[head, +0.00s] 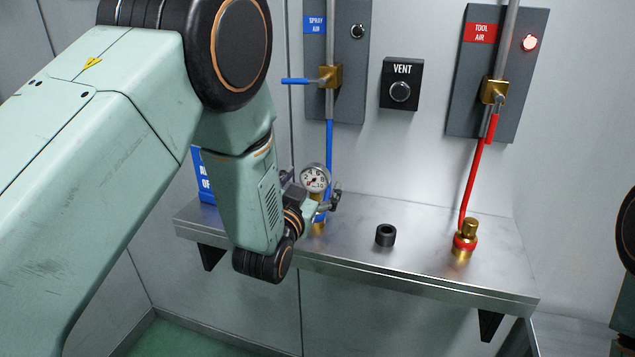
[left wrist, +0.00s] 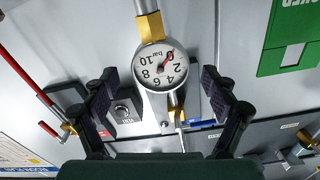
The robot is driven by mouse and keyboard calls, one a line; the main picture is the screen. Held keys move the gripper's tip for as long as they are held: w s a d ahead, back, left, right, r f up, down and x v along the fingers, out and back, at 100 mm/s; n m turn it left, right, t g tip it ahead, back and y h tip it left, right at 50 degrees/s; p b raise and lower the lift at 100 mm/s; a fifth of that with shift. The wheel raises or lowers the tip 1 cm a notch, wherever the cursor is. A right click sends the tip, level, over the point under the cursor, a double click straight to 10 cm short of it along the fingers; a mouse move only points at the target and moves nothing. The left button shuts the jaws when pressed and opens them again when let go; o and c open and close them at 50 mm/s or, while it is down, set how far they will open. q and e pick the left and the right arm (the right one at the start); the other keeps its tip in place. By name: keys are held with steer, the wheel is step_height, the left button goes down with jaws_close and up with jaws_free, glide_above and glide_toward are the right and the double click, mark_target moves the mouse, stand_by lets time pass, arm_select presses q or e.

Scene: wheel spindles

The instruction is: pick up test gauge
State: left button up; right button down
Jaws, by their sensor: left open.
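The test gauge (head: 314,178) is a small round white-faced dial in a silver rim, above the left part of the steel shelf. In the left wrist view the gauge (left wrist: 161,68) appears upside down, its brass stem (left wrist: 149,27) toward the top. My left gripper (head: 325,201) is right at the gauge in the head view, partly hiding its lower part. In the left wrist view its two dark fingers (left wrist: 161,80) are spread, one on each side of the dial, with visible gaps. My right gripper is not in view.
The steel shelf (head: 420,262) carries a black ring (head: 386,235) and a brass fitting (head: 465,238) with a red hose (head: 473,185). A blue hose (head: 329,150) hangs behind the gauge. The wall holds a VENT button box (head: 401,84) and two valve panels.

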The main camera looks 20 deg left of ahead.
mark_target(315, 179)
arm_select(q)
steer(key=shift+w+d, duration=0.1)
steer(key=shift+w, duration=0.55)
steer(key=shift+w+a, duration=0.25)
steer(key=shift+w, duration=0.45)
steer(key=shift+w+d, duration=0.1)
steer(key=shift+d, duration=0.15)
steer(key=shift+c, duration=1.1)
steer(key=shift+a, duration=0.2)
steer(key=c, duration=0.6)
steer(key=shift+d, duration=0.15)
steer(key=c, duration=0.6)
steer(key=shift+o, duration=0.2)
